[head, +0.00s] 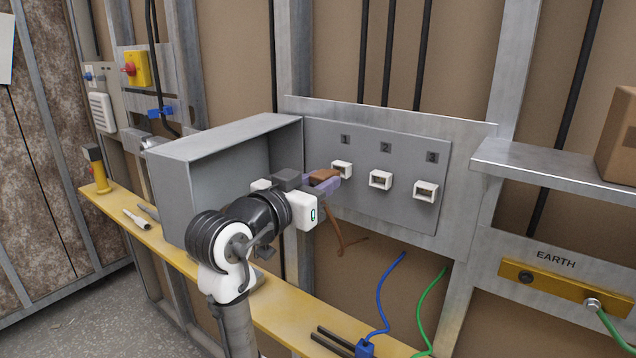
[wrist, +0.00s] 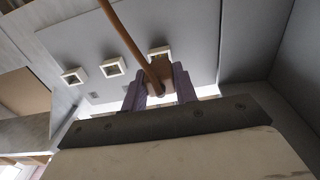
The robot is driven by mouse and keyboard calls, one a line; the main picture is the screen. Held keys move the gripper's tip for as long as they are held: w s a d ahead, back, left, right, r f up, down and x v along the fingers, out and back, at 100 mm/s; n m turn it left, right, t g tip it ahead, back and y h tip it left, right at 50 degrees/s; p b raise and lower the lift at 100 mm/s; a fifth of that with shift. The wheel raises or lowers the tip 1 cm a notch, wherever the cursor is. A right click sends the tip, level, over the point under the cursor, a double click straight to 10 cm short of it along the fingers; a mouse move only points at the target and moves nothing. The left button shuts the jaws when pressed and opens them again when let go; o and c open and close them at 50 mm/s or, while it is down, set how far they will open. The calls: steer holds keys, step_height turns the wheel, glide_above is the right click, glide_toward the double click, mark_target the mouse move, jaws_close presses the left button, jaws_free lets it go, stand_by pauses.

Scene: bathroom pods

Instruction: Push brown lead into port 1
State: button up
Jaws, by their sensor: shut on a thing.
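A grey panel (head: 366,209) carries three white square ports under the numbers 1, 2 and 3. Port 1 (head: 342,167) is the leftmost, then port 2 (head: 380,180) and port 3 (head: 425,191). My gripper (head: 325,186) is shut on the brown lead's plug (head: 323,176), in front of port 1. In the wrist view the purple fingers hold the brown plug (wrist: 159,75) from both sides, close to port 1 (wrist: 160,51). I cannot tell whether the plug's front touches or enters the port. The brown cable (head: 340,226) hangs below the gripper.
An open grey box (head: 211,176) stands just left of the panel, close to my arm. A yellow rail (head: 286,318) runs below, with a blue lead (head: 380,297) and a green lead (head: 430,305) at its right. A metal shelf (head: 553,170) juts out at right.

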steer(key=shift+x, duration=1.35)
stand_by(0.3)
steer(key=o, duration=1)
steer(key=shift+o, duration=0.2)
steer(key=b+v, duration=0.3)
steer(key=v, duration=1)
steer(key=shift+s+a, duration=0.2)
steer(key=shift+s, duration=0.15)
